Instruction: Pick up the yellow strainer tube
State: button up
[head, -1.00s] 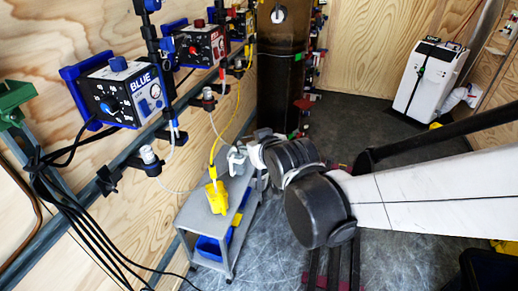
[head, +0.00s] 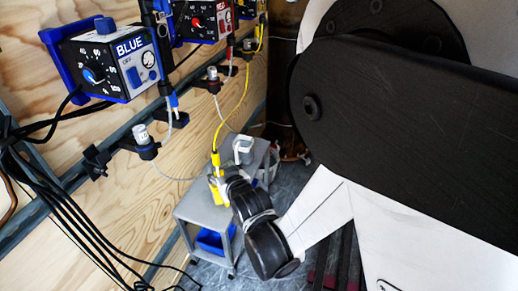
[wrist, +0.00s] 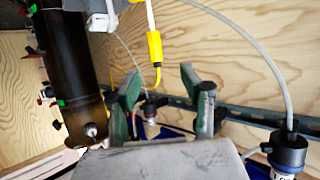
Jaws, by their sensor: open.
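The yellow strainer tube (head: 216,160) hangs upright on a yellow cord beside the plywood wall in the head view. Its lower end is partly hidden by my gripper. In the wrist view a yellow fitting (wrist: 155,47) with a pale tube lies ahead of the gap between my fingers, left of its middle. My gripper (wrist: 168,92) is open, with its two green-and-grey fingers apart and nothing clearly held between them. In the head view the gripper is small and dark, right at the tube's lower part; I cannot tell whether they touch.
A grey cart (head: 205,210) with a blue bin (head: 210,241) stands below. A white cup-like item (head: 243,150) is on its far end. The blue pump box (head: 112,62) and red pump box (head: 198,20) hang on the wall rail, with loose cables near them.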

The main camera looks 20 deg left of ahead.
aim_at(216, 158)
jog(key=b+x, duration=0.1)
jog(key=x, duration=0.5)
jog(key=shift+w+a, duration=0.15)
jog(key=shift+w+d+b+x, duration=0.15)
jog(key=shift+b+x, duration=0.5)
jog(key=shift+x, duration=0.7)
jog(key=shift+w+d+b+x, duration=0.15)
jog(key=shift+b+x, duration=0.45)
jog(key=shift+x, duration=0.75)
jog(key=shift+w+a+r, duration=0.1)
jog(key=shift+r, duration=0.1)
jog(key=shift+c, duration=0.5)
grip_shut()
